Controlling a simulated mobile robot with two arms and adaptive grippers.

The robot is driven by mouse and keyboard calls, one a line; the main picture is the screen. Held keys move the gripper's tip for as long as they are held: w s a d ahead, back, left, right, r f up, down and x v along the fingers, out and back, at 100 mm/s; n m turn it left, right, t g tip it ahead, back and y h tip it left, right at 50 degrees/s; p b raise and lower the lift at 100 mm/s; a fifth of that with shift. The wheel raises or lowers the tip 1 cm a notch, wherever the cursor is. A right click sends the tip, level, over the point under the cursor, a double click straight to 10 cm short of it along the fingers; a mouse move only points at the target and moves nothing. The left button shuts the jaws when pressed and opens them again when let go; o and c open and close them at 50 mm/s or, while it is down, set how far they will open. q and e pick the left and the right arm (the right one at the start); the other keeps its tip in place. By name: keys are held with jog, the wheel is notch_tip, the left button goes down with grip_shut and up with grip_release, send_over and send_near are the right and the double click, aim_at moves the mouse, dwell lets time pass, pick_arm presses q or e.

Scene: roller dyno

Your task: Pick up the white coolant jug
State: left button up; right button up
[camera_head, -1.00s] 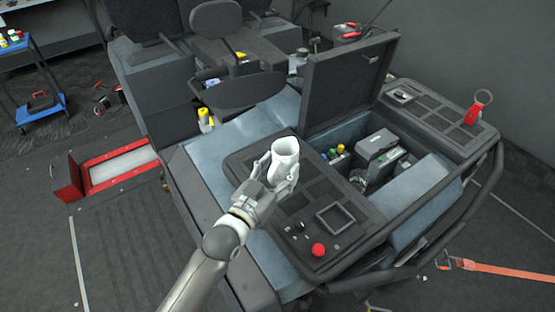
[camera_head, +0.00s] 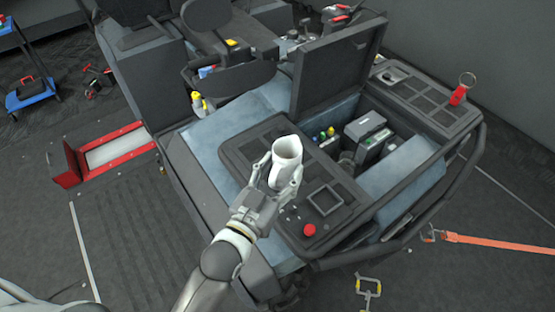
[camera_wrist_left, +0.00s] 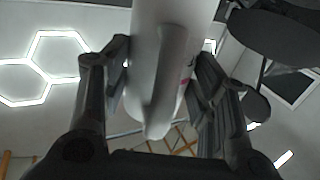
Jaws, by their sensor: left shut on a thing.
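The white coolant jug (camera_head: 287,158) is in my left gripper (camera_head: 281,178), above the dark console panel in the middle of the head view. Its open round top faces up toward the head camera. In the left wrist view the jug (camera_wrist_left: 165,60) stands between the two fingers of the left gripper (camera_wrist_left: 160,85), which press on both its sides. A ridge like a handle runs down the side facing the wrist camera. The jug's underside is hidden in the head view, so I cannot tell its exact height above the panel. My right gripper is not in view.
The console panel (camera_head: 255,149) has a red button (camera_head: 309,230) near the jug. An open lid (camera_head: 338,70) stands behind a bay with a grey box (camera_head: 366,132). A red tray (camera_head: 120,153) lies left, an orange strap (camera_head: 495,245) right. A dark seat (camera_head: 225,60) is behind.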

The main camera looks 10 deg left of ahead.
pick_arm(q)
jog(key=shift+s+d+r, duration=0.2)
jog(key=shift+s+r, duration=0.1)
jog(key=shift+s, duration=0.25)
jog(key=shift+s+d+r, duration=0.2)
jog(key=shift+s+r, duration=0.05)
jog(key=shift+s, duration=0.3)
jog(key=shift+s, duration=0.1)
